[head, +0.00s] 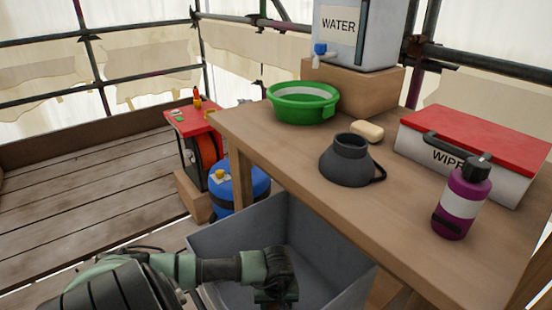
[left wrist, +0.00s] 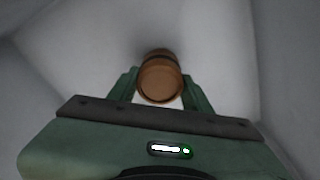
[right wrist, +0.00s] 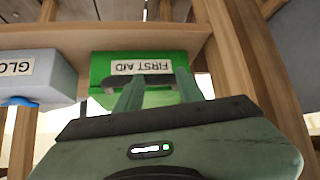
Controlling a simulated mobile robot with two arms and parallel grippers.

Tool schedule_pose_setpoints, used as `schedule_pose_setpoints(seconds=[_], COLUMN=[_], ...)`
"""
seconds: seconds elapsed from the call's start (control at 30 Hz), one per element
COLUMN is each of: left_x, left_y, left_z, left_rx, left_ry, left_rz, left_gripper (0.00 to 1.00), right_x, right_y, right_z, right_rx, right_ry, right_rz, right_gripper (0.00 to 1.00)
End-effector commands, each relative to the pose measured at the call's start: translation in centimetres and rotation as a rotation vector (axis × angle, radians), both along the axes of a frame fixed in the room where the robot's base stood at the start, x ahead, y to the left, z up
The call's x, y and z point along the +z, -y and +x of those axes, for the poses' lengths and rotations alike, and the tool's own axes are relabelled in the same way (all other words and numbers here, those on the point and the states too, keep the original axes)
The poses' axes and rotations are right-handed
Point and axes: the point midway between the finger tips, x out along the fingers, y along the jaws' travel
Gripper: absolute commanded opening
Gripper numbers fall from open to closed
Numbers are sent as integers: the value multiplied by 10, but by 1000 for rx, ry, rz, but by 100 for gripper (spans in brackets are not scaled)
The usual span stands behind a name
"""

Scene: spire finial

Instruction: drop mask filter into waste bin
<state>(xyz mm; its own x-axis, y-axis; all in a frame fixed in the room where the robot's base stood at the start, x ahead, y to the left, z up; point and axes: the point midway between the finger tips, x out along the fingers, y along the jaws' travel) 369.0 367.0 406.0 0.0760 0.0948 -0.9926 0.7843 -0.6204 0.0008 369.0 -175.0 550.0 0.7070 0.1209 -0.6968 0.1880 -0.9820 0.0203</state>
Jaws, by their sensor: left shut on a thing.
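The grey waste bin (head: 330,262) stands open below the front of the wooden table. My left arm reaches over its rim, and my left gripper (head: 276,292) is down inside its mouth. In the left wrist view, my left gripper (left wrist: 164,82) is shut on a brown, round, short cylinder, which I take to be the mask filter (left wrist: 160,84). Pale bin walls surround it. The filter is hidden in the head view. My right gripper (right wrist: 160,76) shows only in the right wrist view, with its fingers apart and nothing seen between them.
The table (head: 290,150) holds a green basin (head: 302,118), a dark mask-like piece (head: 345,165), a purple bottle (head: 461,205) and a wipes box (head: 425,160). A blue container (head: 238,185) stands behind the bin. A green first aid box (right wrist: 112,62) is beyond my right gripper.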

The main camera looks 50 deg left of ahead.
Motion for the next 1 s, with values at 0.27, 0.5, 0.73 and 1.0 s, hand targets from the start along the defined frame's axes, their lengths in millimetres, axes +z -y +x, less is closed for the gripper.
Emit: schedule_pose_setpoints(seconds=[0.27, 0.5, 0.73, 1.0], left_x=[-1, -1, 2, 15], left_y=[0, 0, 0, 1], left_z=[0, 0, 0, 0], left_rx=[0, 0, 0, 1], left_ry=[0, 0, 0, 2], left_rz=[0, 0, 0, -1], left_gripper=[66, 71, 71, 71], right_x=[2, 2, 7, -15], right_y=[-2, -2, -4, 12], right_z=[2, 2, 5, -39], right_rx=[3, 5, 6, -12], right_ry=[18, 18, 14, -220], right_rz=[6, 6, 10, -43], right_gripper=[36, 36, 36, 36])
